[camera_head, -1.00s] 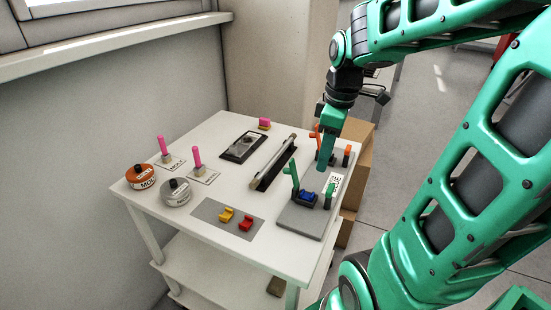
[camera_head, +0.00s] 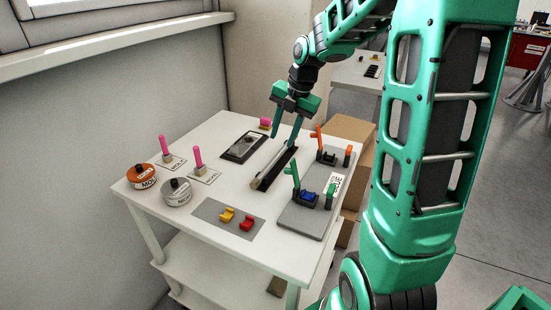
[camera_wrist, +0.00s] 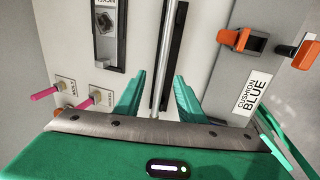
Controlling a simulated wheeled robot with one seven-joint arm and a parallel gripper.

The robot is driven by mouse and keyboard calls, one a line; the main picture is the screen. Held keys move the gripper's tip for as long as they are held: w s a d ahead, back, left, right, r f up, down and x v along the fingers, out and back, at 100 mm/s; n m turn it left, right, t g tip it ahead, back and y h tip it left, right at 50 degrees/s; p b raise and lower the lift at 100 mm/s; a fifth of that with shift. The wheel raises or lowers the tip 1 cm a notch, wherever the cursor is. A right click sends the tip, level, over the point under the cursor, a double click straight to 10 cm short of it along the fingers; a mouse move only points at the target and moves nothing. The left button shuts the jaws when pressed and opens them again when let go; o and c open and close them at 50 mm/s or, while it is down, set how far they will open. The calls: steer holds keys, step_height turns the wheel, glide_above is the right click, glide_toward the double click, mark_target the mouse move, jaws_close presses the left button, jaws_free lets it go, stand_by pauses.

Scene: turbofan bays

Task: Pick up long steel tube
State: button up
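The long steel tube (camera_head: 266,175) lies along a dark strip on the white cart top, running away from me. It also shows in the wrist view (camera_wrist: 163,60) as a thin grey rod, lengthwise between my fingers. My gripper (camera_head: 287,136) hangs over the far part of the tube, pointing down. In the wrist view its two green fingers (camera_wrist: 157,88) stand apart, one on each side of the tube. The fingers are open and hold nothing. In the head view the fingers hide part of the tube's far half.
A grey fixture board (camera_head: 303,218) with green and orange posts stands right of the tube. A dark tray (camera_head: 243,146) lies to its left. Round tins (camera_head: 176,192), pink-handled brushes (camera_head: 198,158) and a mat (camera_head: 205,210) with yellow and red clips occupy the left and front.

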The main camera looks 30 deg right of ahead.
mark_target(277, 155)
steer(key=shift+s+x, duration=0.2)
steer(key=shift+x, duration=3.45)
steer(key=shift+a, duration=0.1)
jaws_close()
